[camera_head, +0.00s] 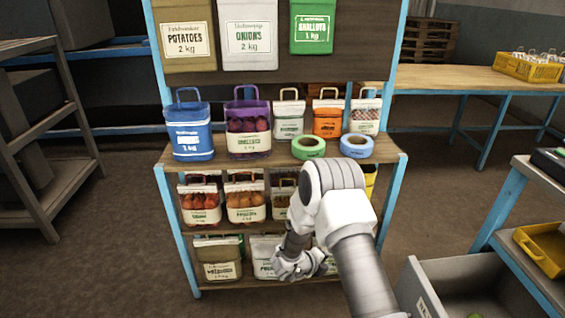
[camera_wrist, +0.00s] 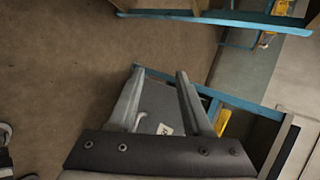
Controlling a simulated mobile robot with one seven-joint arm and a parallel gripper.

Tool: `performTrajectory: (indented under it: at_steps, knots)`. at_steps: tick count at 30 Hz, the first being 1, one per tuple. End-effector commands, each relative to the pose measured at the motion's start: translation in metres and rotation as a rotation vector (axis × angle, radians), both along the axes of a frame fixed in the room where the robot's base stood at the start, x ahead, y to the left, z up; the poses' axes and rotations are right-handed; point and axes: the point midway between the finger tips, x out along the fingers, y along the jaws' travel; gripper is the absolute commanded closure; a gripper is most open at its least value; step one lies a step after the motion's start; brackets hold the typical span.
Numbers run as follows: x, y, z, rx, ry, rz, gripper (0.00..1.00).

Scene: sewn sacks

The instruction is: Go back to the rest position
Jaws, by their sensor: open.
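My gripper (camera_head: 298,264) is low in front of the shelf rack in the head view, with my white and grey arm reaching down to it from the right. In the wrist view my gripper (camera_wrist: 158,78) shows two grey fingers spread apart. I see no sack between them. Behind the fingers there are a grey surface with a small white label, brown floor and blue frame bars. My arm hides part of the rack's middle and lower shelves.
The blue-framed rack (camera_head: 399,160) holds several labelled sacks, with a green tape roll (camera_head: 295,147) and a blue tape roll (camera_head: 343,146) on its upper shelf. A grey bin (camera_head: 423,304) stands at lower right. A yellow tray (camera_head: 540,262) is further right. Floor (camera_head: 95,255) is clear at left.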

Motion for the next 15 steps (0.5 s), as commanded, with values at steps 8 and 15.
performTrajectory:
  at_steps: [8, 15]
  knots:
    - [0.053, 0.039, 0.113, 0.054, 0.032, 0.392, 0.50]
    - [0.054, 0.068, 0.207, 0.001, 0.077, 0.742, 0.50]
